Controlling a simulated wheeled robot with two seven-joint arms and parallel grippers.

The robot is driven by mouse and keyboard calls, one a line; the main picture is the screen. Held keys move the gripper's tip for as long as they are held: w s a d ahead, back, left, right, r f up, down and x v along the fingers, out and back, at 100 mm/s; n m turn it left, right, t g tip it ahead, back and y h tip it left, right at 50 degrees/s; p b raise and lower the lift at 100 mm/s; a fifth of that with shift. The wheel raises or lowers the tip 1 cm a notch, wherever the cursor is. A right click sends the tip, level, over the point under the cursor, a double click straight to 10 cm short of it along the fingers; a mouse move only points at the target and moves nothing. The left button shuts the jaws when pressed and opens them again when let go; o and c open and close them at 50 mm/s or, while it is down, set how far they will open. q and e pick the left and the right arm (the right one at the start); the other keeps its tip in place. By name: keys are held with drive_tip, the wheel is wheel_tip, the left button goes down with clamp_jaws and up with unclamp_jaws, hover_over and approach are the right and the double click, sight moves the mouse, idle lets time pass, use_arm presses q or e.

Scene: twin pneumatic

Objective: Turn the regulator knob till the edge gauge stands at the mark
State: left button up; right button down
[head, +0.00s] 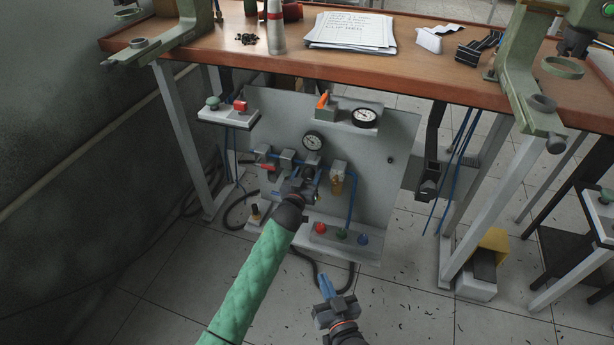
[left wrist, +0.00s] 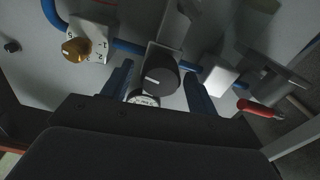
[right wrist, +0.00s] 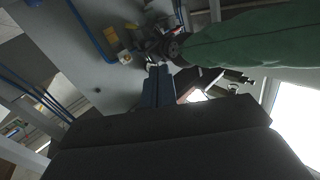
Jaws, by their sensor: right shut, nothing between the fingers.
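The regulator knob (left wrist: 158,78) is black with a white line, in the left wrist view. My left gripper (left wrist: 158,88) is open, its blue fingers on either side of the knob with visible gaps; I cannot tell their depth relation. In the head view my left gripper (head: 302,187) is at the panel and hides the knob. The edge gauge (head: 365,117) is a round white dial on the panel's top edge; its needle and mark are too small to read. My right gripper (head: 325,286) is shut and empty, low in front of the panel.
A second gauge (head: 313,141) is on the grey panel (head: 385,170). A brass knob (left wrist: 75,48) and a red-handled lever (left wrist: 260,107) flank the regulator. Red, green and blue buttons (head: 342,234) sit below. The wooden bench (head: 430,75) overhangs the panel.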

sight(307, 177)
use_arm(q)
drive_tip(key=shift+s, duration=0.1)
drive_tip(key=shift+s+a+f, duration=0.1)
drive_tip(key=shift+s+a, duration=0.1)
drive_tip(key=shift+s, duration=0.35)
drive_tip(key=v, duration=0.4)
drive_tip(key=shift+s+a+p, duration=0.1)
drive_tip(key=shift+s+p, duration=0.25)
drive_tip(key=shift+v, duration=0.85)
use_arm(e)
wheel_tip(307, 177, down, 8)
drive_tip(key=s+g, duration=0.2)
drive_tip(key=shift+s+f+g+h, duration=0.2)
drive_tip(key=shift+s+g+h, duration=0.15)
drive_tip(key=shift+g+h, duration=0.05)
